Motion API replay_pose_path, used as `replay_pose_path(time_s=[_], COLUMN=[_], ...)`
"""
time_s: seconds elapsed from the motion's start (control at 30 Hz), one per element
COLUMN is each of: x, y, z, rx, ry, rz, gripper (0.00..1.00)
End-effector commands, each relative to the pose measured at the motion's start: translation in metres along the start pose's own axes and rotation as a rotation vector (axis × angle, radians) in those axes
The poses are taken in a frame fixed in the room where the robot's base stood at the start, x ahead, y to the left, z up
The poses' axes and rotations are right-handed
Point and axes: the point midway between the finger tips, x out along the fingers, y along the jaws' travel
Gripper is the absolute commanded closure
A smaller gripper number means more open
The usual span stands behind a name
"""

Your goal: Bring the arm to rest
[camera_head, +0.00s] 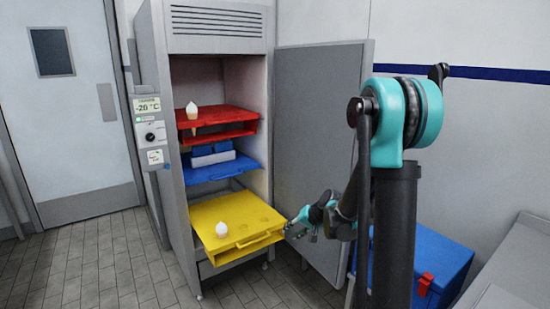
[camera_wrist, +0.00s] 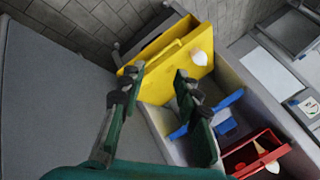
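My gripper (camera_head: 299,226) is beside the right front corner of the yellow tray (camera_head: 262,229) in the head view. In the wrist view my gripper (camera_wrist: 157,79) has its two fingers well apart, with nothing between them. The yellow tray (camera_wrist: 158,88) shows beyond the fingertips; I cannot tell whether they touch it. My arm (camera_head: 345,205) is stretched toward the open freezer cabinet (camera_head: 215,46).
The yellow tray sticks out and bears a white-topped item (camera_head: 221,229). Above are a blue tray (camera_head: 222,168) with blue-and-white packs and a red tray (camera_head: 232,115) with a cone (camera_head: 192,113). The cabinet door (camera_head: 315,110) stands open. A blue cool box (camera_head: 440,262) is at right.

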Motion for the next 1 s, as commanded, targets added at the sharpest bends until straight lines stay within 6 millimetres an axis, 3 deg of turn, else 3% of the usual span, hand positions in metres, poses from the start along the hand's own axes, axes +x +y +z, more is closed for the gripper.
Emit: replay_pose_path(time_s=[0.2, 0.6, 0.8, 1.0], x=[-0.057, -0.141, -0.167, -0.176], y=[0.021, 0.08, 0.11, 0.123], z=[0.05, 0.151, 0.192, 0.208], rx=[-0.081, -0.222, -0.274, -0.296], ry=[-0.012, -0.045, -0.06, -0.068], rz=[0.131, 0.377, 0.476, 0.518], gripper=[0.68, 0.68, 0.68, 0.68])
